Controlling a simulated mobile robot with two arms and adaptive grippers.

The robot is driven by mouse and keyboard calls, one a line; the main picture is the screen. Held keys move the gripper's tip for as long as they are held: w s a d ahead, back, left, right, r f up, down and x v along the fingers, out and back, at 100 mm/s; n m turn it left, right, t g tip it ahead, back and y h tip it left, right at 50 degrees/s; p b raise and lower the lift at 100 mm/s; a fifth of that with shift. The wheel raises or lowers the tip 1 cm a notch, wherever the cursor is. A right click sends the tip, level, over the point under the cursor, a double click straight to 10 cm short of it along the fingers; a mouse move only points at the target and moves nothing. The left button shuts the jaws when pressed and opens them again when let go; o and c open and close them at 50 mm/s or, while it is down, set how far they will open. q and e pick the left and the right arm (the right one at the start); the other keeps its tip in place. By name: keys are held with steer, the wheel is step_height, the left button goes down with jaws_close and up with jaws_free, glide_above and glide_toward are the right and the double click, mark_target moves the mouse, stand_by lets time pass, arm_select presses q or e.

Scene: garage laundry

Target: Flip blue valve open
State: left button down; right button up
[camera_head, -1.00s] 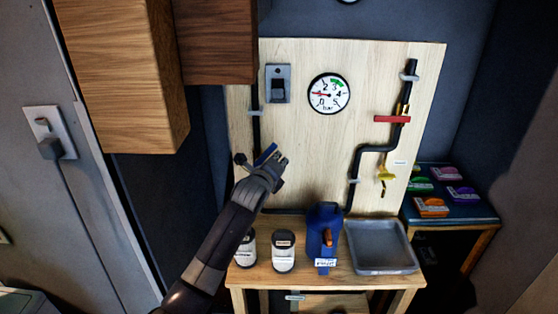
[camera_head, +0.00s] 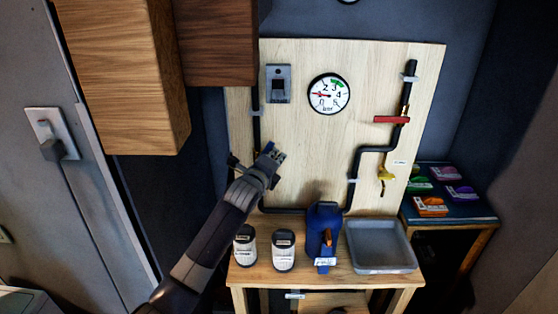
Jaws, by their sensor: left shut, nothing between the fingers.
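The blue valve (camera_head: 268,147) is mounted on the black pipe at the left side of the wooden board. Only a small part of its blue handle shows, because my left gripper (camera_head: 277,156) is in front of it. My left gripper is shut, with nothing held, right at the handle; whether it touches cannot be told. My left arm comes up from the bottom left. My right gripper is not in view.
The board carries a gauge (camera_head: 328,94), a switch (camera_head: 278,84), a red handle (camera_head: 391,120) and a yellow valve (camera_head: 385,174). Below, a small table holds two white jars (camera_head: 284,250), a blue jug (camera_head: 323,232) and a grey tray (camera_head: 381,246). A wooden cabinet (camera_head: 122,75) hangs upper left.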

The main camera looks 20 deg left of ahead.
mark_target(269, 145)
arm_select(q)
steer(key=shift+s+a+r+n+t+h+b, duration=0.15)
steer(key=shift+a+r+n+t, duration=0.3)
steer(key=shift+n, duration=0.4)
steer(key=shift+s+a+r+n+t+h+b, duration=0.1)
steer(key=shift+s+a+r+n+t, duration=0.15)
steer(key=shift+a+n, duration=0.45)
steer(key=shift+s+a+r+n+t+h+b, duration=0.15)
steer(key=shift+a+r+n+t, duration=0.25)
steer(key=shift+n, duration=0.55)
steer(key=shift+w, duration=0.1)
